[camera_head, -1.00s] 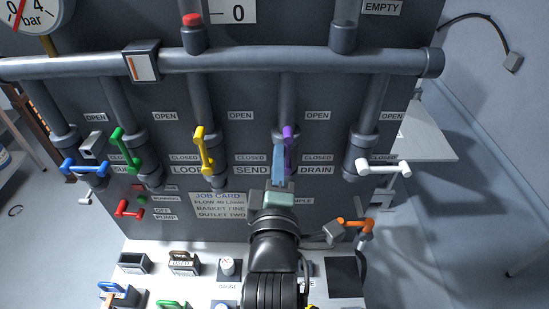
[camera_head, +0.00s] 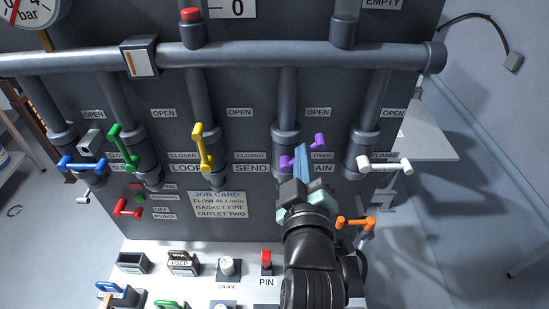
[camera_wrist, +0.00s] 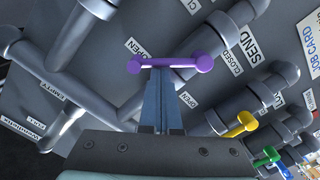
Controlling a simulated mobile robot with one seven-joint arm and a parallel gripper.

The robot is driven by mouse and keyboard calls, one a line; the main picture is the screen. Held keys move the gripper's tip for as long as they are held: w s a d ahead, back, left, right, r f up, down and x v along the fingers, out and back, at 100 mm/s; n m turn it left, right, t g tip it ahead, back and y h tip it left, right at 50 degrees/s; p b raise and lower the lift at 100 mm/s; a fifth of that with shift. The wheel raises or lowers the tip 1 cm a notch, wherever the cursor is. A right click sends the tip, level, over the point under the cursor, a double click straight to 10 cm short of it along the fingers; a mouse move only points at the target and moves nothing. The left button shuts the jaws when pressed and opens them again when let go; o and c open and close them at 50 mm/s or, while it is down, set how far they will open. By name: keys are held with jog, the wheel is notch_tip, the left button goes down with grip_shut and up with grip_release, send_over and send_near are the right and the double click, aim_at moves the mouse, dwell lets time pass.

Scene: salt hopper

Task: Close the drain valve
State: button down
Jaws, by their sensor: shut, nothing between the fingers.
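The purple drain valve handle (camera_head: 319,139) is on the panel, right of the yellow one. It slants, with its right end up between the OPEN and CLOSED labels. It also shows in the wrist view (camera_wrist: 192,63). My gripper (camera_head: 301,149) is shut and empty. Its blue fingers (camera_wrist: 162,75) reach up to the middle of the handle bar and overlap it. I cannot tell for certain whether they touch it. The fingers hide part of the handle and of the DRAIN label (camera_head: 325,169).
A yellow handle (camera_head: 201,148) and a green handle (camera_head: 122,148) stand upright to the left. A white handle (camera_head: 385,165) lies level to the right. An orange handle (camera_head: 355,222) is low, right of my wrist. A shelf with a red pin (camera_head: 266,258) is below.

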jog(key=d+f+m+b, duration=0.1)
jog(key=m, duration=0.1)
jog(key=f+m+b, duration=0.1)
jog(key=m, duration=0.1)
jog(key=d+f+m+b, duration=0.1)
jog(key=m, duration=0.2)
jog(key=shift+d+f+y, duration=0.1)
jog(key=shift+d+y, duration=0.2)
jog(key=shift+d, duration=0.05)
dwell(0.6)
